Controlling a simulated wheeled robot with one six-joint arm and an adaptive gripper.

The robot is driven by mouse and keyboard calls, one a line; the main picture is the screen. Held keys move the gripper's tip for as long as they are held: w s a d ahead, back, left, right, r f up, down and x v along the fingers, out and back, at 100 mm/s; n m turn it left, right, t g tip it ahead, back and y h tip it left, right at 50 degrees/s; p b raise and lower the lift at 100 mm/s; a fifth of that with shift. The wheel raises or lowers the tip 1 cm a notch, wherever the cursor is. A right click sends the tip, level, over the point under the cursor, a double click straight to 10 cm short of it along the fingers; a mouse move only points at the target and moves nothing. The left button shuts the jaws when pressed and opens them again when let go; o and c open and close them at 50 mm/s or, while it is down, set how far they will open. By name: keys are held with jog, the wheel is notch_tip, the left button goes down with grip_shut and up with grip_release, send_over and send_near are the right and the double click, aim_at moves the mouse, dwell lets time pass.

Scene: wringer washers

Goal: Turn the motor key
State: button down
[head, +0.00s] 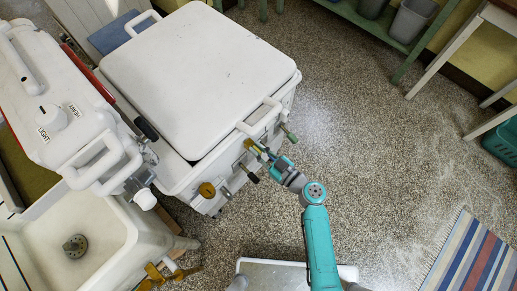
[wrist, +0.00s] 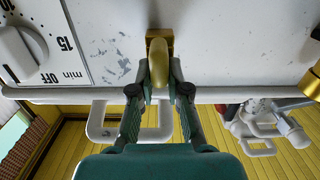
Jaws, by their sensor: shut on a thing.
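The motor key is a brass piece on the white front panel of the washer; in the wrist view (wrist: 159,58) it stands out from a brass mount between my fingers. My gripper (wrist: 159,82) is shut on it, one dark finger on each side. In the head view my gripper (head: 266,155) reaches the washer's front side from the lower right, and the key is mostly hidden behind the fingers. The white washer (head: 205,70) has its lid closed.
A timer dial (wrist: 22,55) sits left of the key in the wrist view. A brass disc (head: 207,189), a black-tipped lever (head: 250,175) and a green-tipped lever (head: 289,133) stick out nearby. A sink (head: 85,225) stands at left.

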jog(key=n, duration=0.6)
jog(key=shift+t, duration=0.3)
jog(key=n, duration=0.5)
jog(key=shift+w+d+r, duration=0.1)
jog(key=shift+w+r, duration=0.2)
jog(key=c, duration=0.8)
grip_release()
jog(key=shift+c, duration=0.2)
jog(key=shift+o, duration=0.2)
jog(key=shift+s+f, duration=0.1)
jog(key=o, duration=0.6)
jog(key=shift+s+f, duration=0.1)
jog(key=shift+s+f, duration=0.1)
